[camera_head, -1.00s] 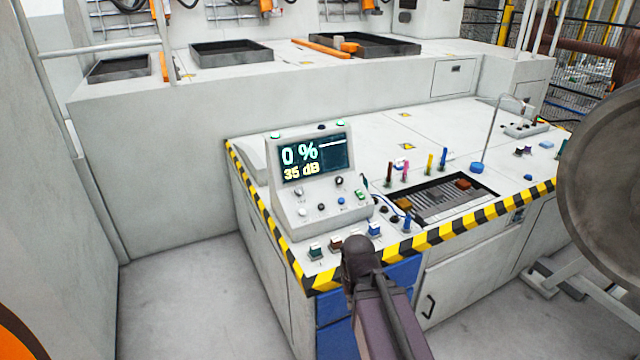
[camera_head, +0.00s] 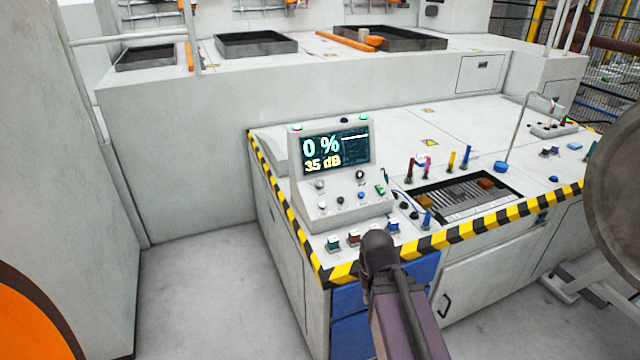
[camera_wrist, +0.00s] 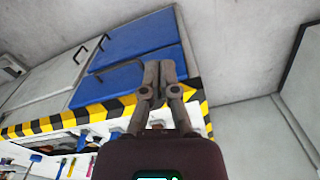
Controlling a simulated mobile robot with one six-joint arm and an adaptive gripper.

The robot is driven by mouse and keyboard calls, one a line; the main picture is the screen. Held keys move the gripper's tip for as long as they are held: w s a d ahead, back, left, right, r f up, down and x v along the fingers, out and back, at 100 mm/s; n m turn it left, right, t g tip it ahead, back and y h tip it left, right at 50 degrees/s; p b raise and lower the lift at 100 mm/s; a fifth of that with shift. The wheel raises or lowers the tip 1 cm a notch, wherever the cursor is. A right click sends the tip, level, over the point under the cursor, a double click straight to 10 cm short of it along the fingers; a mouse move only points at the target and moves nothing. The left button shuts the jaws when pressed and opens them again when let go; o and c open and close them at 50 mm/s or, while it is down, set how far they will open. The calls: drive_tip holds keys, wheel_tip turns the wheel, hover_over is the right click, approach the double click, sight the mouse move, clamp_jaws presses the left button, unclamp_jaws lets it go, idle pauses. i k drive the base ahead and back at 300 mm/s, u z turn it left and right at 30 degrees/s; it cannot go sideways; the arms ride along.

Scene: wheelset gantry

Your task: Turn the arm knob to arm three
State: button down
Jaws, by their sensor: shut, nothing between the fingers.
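The control console (camera_head: 304,205) stands on the near left corner of the bench. Its screen (camera_head: 335,150) reads 0 % and 35 dB. Several small knobs sit on its sloped face, among them a dark one (camera_head: 360,174) and a pale one (camera_head: 320,185). I cannot read labels, so I cannot tell which is the arm knob. In the wrist view my gripper (camera_wrist: 161,72) is shut and empty, over the striped edge and blue drawers. In the head view my arm reaches up in front of the bench corner, apart from the knobs; the fingers cannot be made out there.
Blocky coloured switches (camera_head: 354,238) line the bench front by the console. A recessed tray (camera_head: 510,204) and several upright coloured handles (camera_head: 451,160) lie right of it. Black-yellow striping (camera_head: 470,232) marks the bench edge. A large grey disc (camera_head: 620,190) stands at right. Floor at left is clear.

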sight(319, 183)
drive_tip(key=k, duration=0.65)
drive_tip(key=u, duration=0.4)
drive_tip(key=i, duration=1.45)
drive_tip(key=z, duration=0.4)
